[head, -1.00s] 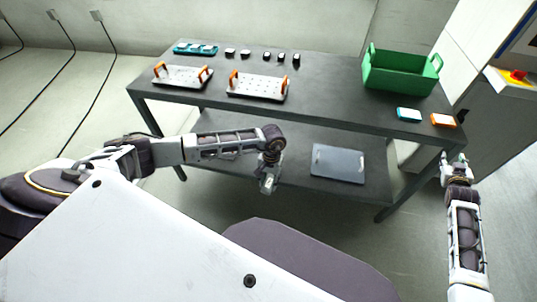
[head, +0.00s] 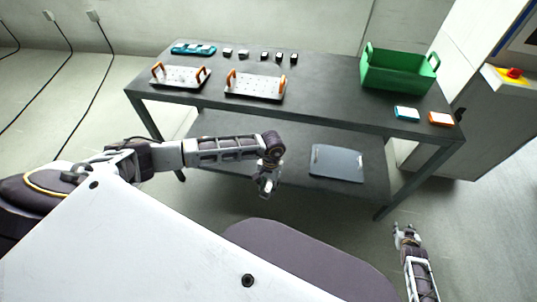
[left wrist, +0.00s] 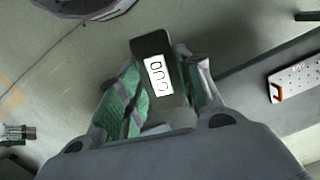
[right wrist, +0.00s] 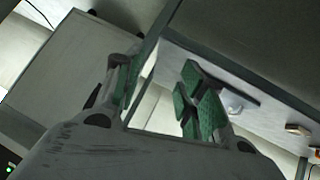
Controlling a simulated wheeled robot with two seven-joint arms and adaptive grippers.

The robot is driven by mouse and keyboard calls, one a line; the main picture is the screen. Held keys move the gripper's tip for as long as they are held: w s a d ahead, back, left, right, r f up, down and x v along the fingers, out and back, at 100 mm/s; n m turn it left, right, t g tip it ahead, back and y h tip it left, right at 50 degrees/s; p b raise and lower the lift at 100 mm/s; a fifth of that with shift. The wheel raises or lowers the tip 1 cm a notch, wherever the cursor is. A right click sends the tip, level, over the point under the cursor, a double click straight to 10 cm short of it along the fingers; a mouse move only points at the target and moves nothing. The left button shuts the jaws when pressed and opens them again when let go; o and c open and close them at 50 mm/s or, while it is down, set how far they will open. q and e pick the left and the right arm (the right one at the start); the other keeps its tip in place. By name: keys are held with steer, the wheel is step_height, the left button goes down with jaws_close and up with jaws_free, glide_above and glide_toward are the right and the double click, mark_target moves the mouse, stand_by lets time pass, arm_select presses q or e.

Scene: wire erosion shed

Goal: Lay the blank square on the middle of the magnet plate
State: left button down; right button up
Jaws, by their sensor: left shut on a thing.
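My left gripper (head: 266,187) hangs in front of the bench, over the floor. In the left wrist view its green-padded fingers (left wrist: 158,105) are shut on a dark block (left wrist: 150,45) with a white label bearing dark characters. Two pale perforated plates with orange handles lie on the bench top, a left one (head: 180,78) and a right one (head: 254,90); I cannot tell which is the magnet plate. Part of one plate (left wrist: 300,79) shows in the left wrist view. My right gripper (head: 405,234) is open and empty, low in front of the bench's right end.
Several small dark blocks (head: 264,56) and a teal holder (head: 193,48) stand along the bench's (head: 325,85) back. A green crate (head: 397,75), a blue-edged item (head: 406,113) and an orange-edged item (head: 440,119) are at right. A grey sheet (head: 336,163) lies on the lower shelf.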

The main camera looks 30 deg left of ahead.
steer(key=s+a+f+g, duration=0.1)
steer(key=s+f, duration=0.7)
steer(key=s, duration=0.8)
steer(key=s+a+f+g, duration=0.2)
steer(key=s+f, duration=0.6)
steer(key=s, duration=0.9)
steer(key=s+a+f+g, duration=0.1)
steer(key=s+f+g, duration=0.4)
steer(key=s, duration=1.2)
step_height(320, 180, down, 3)
steer(key=shift+a, duration=0.2)
steer(key=shift+c, duration=0.5)
steer(key=shift+s+d, duration=0.15)
steer(key=shift+s, duration=0.1)
